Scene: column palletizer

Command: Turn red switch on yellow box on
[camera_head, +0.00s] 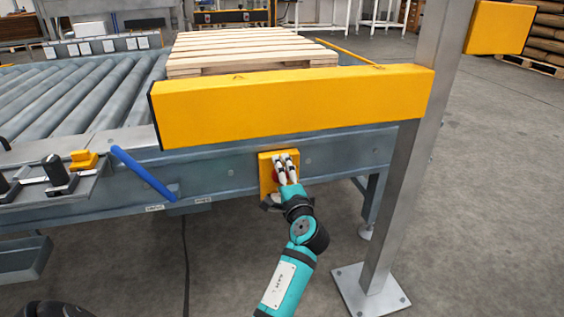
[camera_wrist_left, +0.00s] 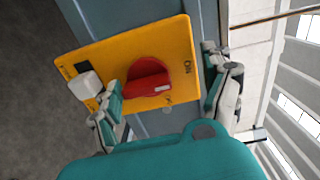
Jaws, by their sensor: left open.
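The yellow box (camera_head: 265,178) is mounted on the conveyor's side, below the yellow beam. In the left wrist view, the yellow box (camera_wrist_left: 125,50) fills the middle and carries a red rotary switch (camera_wrist_left: 150,82) with a raised handle. A pale mark is near the handle's right end, and an "ON" label is on the box to its right. My left gripper (camera_head: 284,162) is in front of the box and partly hides the red switch. In the wrist view, my left gripper (camera_wrist_left: 162,80) is open, one finger on each side of the switch. Contact is unclear. My right gripper is not in view.
A yellow beam (camera_head: 290,105) on a grey post (camera_head: 400,200) stands above and right of the box. A roller conveyor (camera_head: 75,95) with a wooden pallet (camera_head: 250,50) lies behind. A blue rod (camera_head: 143,172) sticks out on the left. The floor in front is clear.

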